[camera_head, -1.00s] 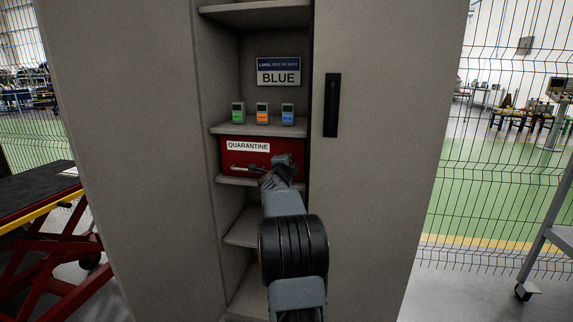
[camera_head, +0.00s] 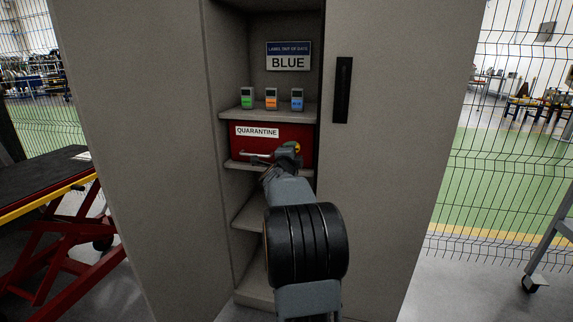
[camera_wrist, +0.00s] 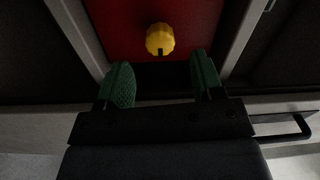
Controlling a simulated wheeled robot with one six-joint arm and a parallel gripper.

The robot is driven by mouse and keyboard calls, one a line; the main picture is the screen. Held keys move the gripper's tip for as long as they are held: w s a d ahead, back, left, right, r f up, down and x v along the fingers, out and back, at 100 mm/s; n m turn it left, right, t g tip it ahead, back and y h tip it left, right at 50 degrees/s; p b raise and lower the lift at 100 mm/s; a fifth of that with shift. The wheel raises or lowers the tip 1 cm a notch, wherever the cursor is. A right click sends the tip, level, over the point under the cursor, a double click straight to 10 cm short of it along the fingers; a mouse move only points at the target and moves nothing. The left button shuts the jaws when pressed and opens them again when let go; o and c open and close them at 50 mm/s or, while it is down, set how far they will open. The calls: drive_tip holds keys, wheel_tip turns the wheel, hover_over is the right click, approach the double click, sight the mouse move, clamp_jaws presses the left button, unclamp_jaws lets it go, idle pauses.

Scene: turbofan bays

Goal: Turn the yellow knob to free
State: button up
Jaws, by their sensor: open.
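The yellow knob (camera_wrist: 160,39) sits on the red face of the quarantine box, with a dark mark at its lower edge in the wrist view. In the head view, part of the yellow knob (camera_head: 297,147) shows just above my gripper (camera_head: 283,155). In the wrist view my gripper (camera_wrist: 165,85) is open, its two green-padded fingers apart below the knob. The knob lies ahead of the gap between the fingertips and does not appear gripped. The red quarantine box (camera_head: 240,142) stands on a cabinet shelf and carries a white "QUARANTINE" label (camera_head: 257,131).
A silver handle (camera_head: 256,155) is on the box front, left of my gripper. Three small devices stand on the shelf (camera_head: 235,113) above, under a "BLUE" sign (camera_head: 288,62). Cabinet panels flank the opening, with a black handle (camera_head: 343,90) at right. A red lift table (camera_head: 50,215) stands at left.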

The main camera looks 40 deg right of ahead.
drive_tip(key=v, duration=0.8)
drive_tip(key=shift+p, duration=0.35)
drive_tip(key=w+a+r+n+t+y+p, duration=0.35)
drive_tip(key=a+r+n+y+p, duration=0.35)
drive_tip(key=a+p, duration=0.4)
drive_tip(key=s+a+r+n+g+y+p, duration=0.1)
drive_tip(key=s+a+r+n+y+p, duration=0.2)
drive_tip(key=a+n, duration=0.4)
drive_tip(key=s+a+r+n+g+y+p, duration=0.1)
drive_tip(key=a+n+y+p, duration=0.3)
drive_tip(key=a+p, duration=0.3)
drive_tip(key=s+a+r+n+g+p, duration=0.1)
drive_tip(key=s+a+n+g+p, duration=0.2)
drive_tip(key=s+a+n+p, duration=0.2)
drive_tip(key=s+a+r+n+g+y+p, duration=0.1)
drive_tip(key=s+a+n+g+p, duration=0.3)
drive_tip(key=s, duration=0.7)
drive_tip(key=shift+s+a+r+n+p, duration=0.4)
drive_tip(key=shift+a+n+p, duration=0.1)
drive_tip(key=shift+n+p, duration=0.1)
drive_tip(key=shift+g, duration=0.25)
drive_tip(key=shift+c, duration=0.4)
